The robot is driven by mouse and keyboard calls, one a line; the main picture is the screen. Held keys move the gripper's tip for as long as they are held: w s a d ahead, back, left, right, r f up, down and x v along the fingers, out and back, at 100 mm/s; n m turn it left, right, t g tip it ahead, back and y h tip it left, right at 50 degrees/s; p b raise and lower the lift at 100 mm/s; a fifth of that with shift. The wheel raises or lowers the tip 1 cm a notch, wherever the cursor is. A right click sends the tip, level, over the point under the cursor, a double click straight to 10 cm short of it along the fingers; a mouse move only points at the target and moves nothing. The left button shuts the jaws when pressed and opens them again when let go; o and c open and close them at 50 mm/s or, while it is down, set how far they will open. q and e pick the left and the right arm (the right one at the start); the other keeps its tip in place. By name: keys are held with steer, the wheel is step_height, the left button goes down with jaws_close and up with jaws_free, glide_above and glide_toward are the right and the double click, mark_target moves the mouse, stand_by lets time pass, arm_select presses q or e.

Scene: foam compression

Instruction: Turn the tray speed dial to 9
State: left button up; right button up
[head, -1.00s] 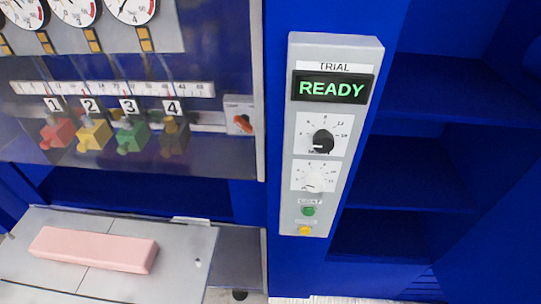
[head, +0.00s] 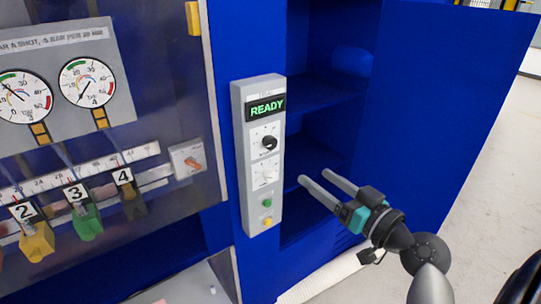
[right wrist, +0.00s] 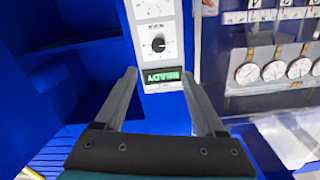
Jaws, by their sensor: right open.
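The grey control panel (head: 237,150) stands on the blue cabinet with a lit READY display (head: 267,107). Below it sit a black dial (head: 269,142) and a white dial (head: 267,176); their small labels are too blurred to tell which is tray speed. My right gripper (head: 315,177) is open and empty, to the right of the panel and apart from both dials. In the right wrist view, the panel appears upside down beyond my open fingers (right wrist: 158,74), with the black dial (right wrist: 158,44) past the display. My left gripper is not in view.
A green button (head: 267,203) and a yellow button (head: 267,221) sit low on the panel. Open blue shelves (head: 320,100) lie right of it. Left are gauges (head: 87,81), numbered coloured valves (head: 87,222) and a small orange-red switch (head: 190,161).

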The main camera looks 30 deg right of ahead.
steer(key=p, duration=0.1)
glide_toward(273, 145)
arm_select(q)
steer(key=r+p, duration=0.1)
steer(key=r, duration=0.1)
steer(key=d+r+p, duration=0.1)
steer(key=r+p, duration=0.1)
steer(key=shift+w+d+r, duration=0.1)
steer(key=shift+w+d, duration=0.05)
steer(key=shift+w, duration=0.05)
arm_select(e)
steer(key=w, duration=0.8)
steer(key=shift+w+a, duration=0.2)
steer(key=shift+a, duration=0.2)
steer(key=shift+c, duration=0.2)
jaws_close()
